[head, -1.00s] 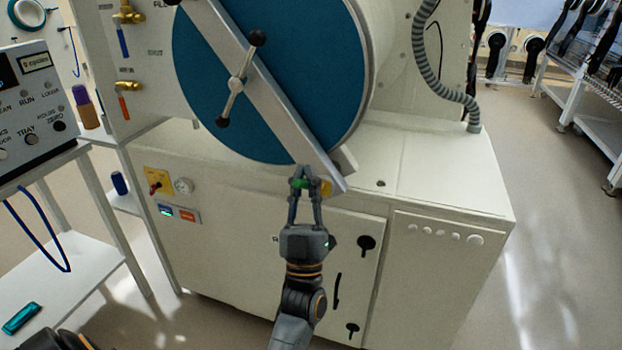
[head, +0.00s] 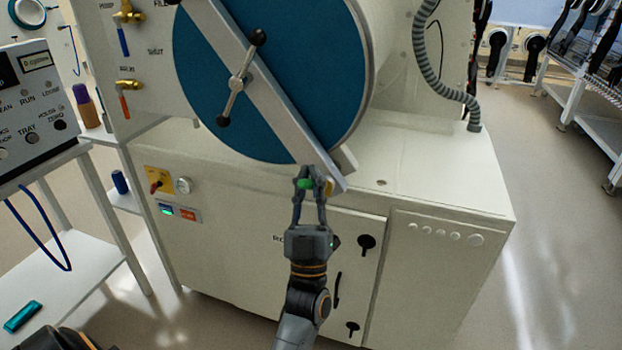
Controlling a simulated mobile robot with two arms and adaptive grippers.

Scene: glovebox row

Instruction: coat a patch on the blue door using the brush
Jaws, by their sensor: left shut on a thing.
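The blue door (head: 205,75) is a large round disc with a grey diagonal bar (head: 285,115) and a handle with black knobs (head: 238,82) across it. My left gripper (head: 309,182) is at the lower right edge of the door, near the bar's lower end. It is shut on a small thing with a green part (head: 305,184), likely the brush. Its bristles are hidden, and I cannot tell whether it touches the door. No coated patch shows on the blue surface. My right gripper is not in view.
The white cabinet (head: 450,180) stands below and right of the door, with a grey ribbed hose (head: 425,60) above it. A control box (head: 35,110) and a white table (head: 85,270) with a teal object (head: 22,316) are at left. Open floor (head: 560,240) lies at right.

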